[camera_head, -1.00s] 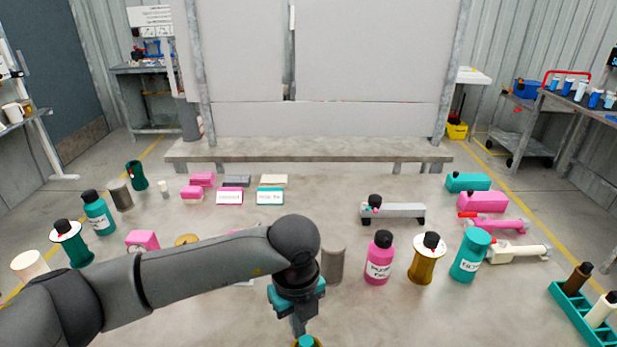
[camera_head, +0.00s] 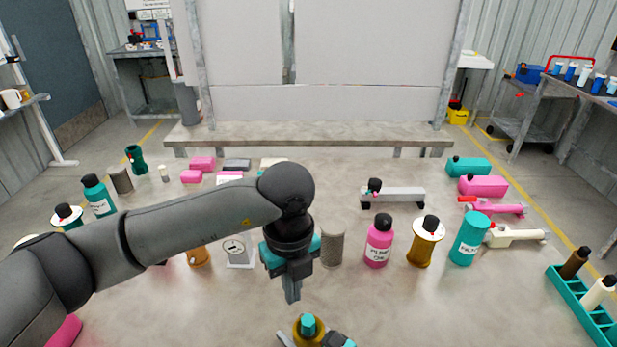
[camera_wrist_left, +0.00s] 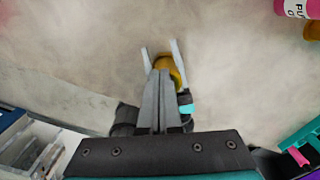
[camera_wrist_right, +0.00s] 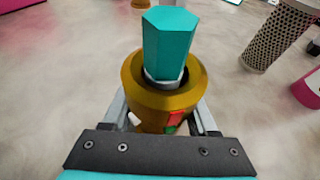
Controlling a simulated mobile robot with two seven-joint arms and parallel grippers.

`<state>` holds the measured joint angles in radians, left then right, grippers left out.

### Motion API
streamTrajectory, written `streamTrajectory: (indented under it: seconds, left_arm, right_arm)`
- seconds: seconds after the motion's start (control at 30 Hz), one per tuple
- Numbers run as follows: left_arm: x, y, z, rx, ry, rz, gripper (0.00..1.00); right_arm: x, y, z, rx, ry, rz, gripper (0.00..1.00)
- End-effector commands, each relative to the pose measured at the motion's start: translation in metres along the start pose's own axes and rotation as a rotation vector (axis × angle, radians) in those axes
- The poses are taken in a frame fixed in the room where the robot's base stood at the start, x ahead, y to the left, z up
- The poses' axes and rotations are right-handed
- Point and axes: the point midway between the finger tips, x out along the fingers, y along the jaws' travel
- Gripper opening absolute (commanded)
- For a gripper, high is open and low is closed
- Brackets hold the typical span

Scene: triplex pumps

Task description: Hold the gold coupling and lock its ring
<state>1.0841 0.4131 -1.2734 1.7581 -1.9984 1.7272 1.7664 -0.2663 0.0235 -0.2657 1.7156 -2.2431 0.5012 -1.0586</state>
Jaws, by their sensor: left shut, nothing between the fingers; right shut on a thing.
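The gold coupling (camera_head: 308,331) is at the bottom middle of the head view, with a teal hexagonal top. In the right wrist view its gold body (camera_wrist_right: 160,95) stands upright, with red, green and white marks low on its side. My right gripper (camera_wrist_right: 163,120) is shut on it, one finger on each side. My left gripper (camera_head: 293,298) is shut and empty, above and apart from the coupling. In the left wrist view the left fingers (camera_wrist_left: 158,78) hide part of the coupling (camera_wrist_left: 171,68). The ring's lock state cannot be told.
A perforated grey cylinder (camera_head: 331,248), a pink bottle (camera_head: 378,244), a gold spool (camera_head: 424,246) and a teal bottle (camera_head: 469,240) stand behind to the right. A white gauge (camera_head: 238,252) stands left of my left gripper. A teal rack (camera_head: 583,307) is far right.

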Motion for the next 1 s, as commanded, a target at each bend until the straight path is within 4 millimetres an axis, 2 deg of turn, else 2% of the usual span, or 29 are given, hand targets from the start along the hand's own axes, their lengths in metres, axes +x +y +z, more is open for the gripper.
streamTrajectory:
  seconds: [0.1, 0.43, 0.47, 0.73, 1.0]
  left_arm:
    - [-0.0061, 0.0004, 0.0001, -0.001, 0.0, 0.001, 0.0]
    - [-0.0066, 0.0003, 0.0003, -0.001, 0.0, 0.001, 0.0]
    - [-0.0066, 0.0003, 0.0003, -0.001, 0.0, 0.001, 0.0]
    - [-0.0064, 0.0003, 0.0003, -0.001, 0.0, 0.001, 0.0]
    - [-0.0064, 0.0002, 0.0002, -0.001, 0.0, 0.001, 0.0]
  right_arm:
    - [0.0, -0.0002, 0.0012, 0.0, -0.003, -0.001, 0.0]
    - [-0.0001, -0.0002, 0.0011, 0.0, -0.003, -0.001, 0.0]
    - [-0.0001, -0.0002, 0.0012, 0.0, -0.003, -0.001, 0.62]
    - [-0.0001, 0.0, 0.0004, 0.0, -0.001, 0.0, 0.93]
    - [-0.0006, 0.0001, -0.0002, 0.0, 0.0, 0.0, 0.94]
